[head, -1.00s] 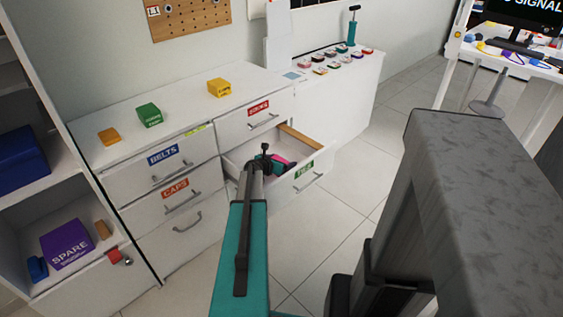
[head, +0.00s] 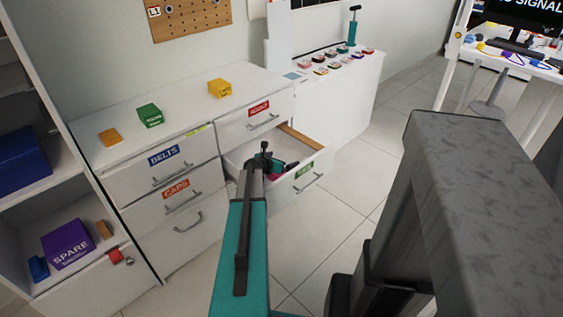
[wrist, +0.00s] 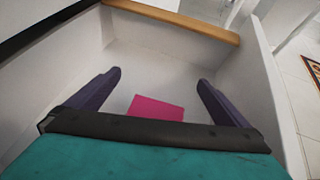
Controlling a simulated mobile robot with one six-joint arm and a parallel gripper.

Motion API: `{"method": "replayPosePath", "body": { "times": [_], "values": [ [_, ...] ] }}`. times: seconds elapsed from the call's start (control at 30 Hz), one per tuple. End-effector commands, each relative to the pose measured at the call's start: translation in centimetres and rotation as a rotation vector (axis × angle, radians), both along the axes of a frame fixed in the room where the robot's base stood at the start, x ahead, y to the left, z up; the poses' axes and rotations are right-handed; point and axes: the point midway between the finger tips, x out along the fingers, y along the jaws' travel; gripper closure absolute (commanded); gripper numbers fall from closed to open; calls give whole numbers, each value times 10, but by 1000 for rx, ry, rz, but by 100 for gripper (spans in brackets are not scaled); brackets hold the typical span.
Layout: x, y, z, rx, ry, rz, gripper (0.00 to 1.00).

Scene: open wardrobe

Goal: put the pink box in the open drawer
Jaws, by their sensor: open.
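The pink box (wrist: 157,106) lies inside the open drawer (wrist: 262,95), on its floor, as the wrist view shows. Its near part is hidden behind the dark edge of my gripper. My gripper (wrist: 158,80) is open, with one dark finger on each side of the box and room between each finger and the box. In the head view my gripper (head: 285,166) is over the open drawer (head: 303,177), and only a little pink shows beside it. The drawer has a green label on its front.
Shut drawers with BELTS (head: 163,156) and CAPS (head: 175,188) labels are left of the open one. A yellow box (head: 219,88), a green box (head: 150,115) and an orange block (head: 110,135) stand on the cabinet top. Tiled floor is clear in front.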

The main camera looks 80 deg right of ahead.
Motion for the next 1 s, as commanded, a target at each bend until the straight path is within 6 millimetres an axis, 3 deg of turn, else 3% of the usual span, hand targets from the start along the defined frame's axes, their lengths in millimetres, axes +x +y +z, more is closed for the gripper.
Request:
{"method": "replayPosePath", "body": {
  "times": [1.0],
  "values": [
    [30,89,50,0,0,1,0]
  ]
}}
